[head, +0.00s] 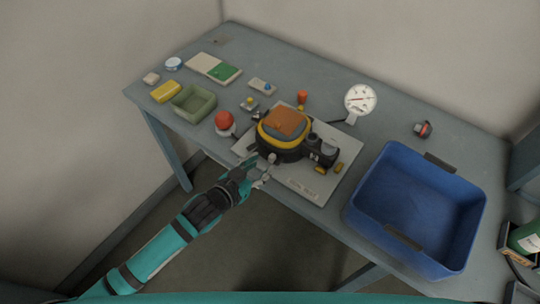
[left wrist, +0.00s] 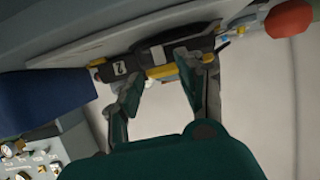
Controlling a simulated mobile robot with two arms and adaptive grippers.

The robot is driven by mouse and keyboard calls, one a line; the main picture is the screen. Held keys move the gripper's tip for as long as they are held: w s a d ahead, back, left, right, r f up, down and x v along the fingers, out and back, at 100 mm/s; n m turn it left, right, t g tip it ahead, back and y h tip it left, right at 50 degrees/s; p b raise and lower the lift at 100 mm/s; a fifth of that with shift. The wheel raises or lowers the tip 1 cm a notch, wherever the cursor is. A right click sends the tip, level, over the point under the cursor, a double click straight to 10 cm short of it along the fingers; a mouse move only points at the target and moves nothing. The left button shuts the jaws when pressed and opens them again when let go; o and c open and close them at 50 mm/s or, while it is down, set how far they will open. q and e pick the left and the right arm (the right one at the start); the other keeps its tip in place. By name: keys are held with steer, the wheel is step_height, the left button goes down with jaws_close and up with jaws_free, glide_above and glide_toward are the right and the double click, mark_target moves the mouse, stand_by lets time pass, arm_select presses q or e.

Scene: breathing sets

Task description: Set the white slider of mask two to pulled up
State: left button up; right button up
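A breathing set with a black and yellow body and orange-brown top (head: 284,122) sits on a pale board (head: 300,185) on the table. In the left wrist view a dark part bears a "2" label (left wrist: 120,68), beside a yellow band (left wrist: 160,71). A small pale knob (head: 272,158) shows at the set's front edge; I cannot tell whether it is the white slider, nor its position. My left gripper (head: 255,171) is just in front of the set, near the knob. Its fingers (left wrist: 160,78) are apart with nothing visibly held between them. My right gripper is not in view.
A red ball on a base (head: 225,122) stands close left of the set. A blue crate (head: 370,207) is to the right, a round gauge (head: 360,99) behind. A green tray (head: 194,103) and small items lie at the left. The back right of the table is mostly clear.

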mark_target(270, 158)
arm_select(q)
steer(key=x, duration=0.5)
steer(key=shift+w+d+f, duration=0.15)
steer(key=shift+w+d, duration=0.1)
steer(key=shift+w, duration=0.05)
jaws_close()
steer(key=shift+a, duration=0.1)
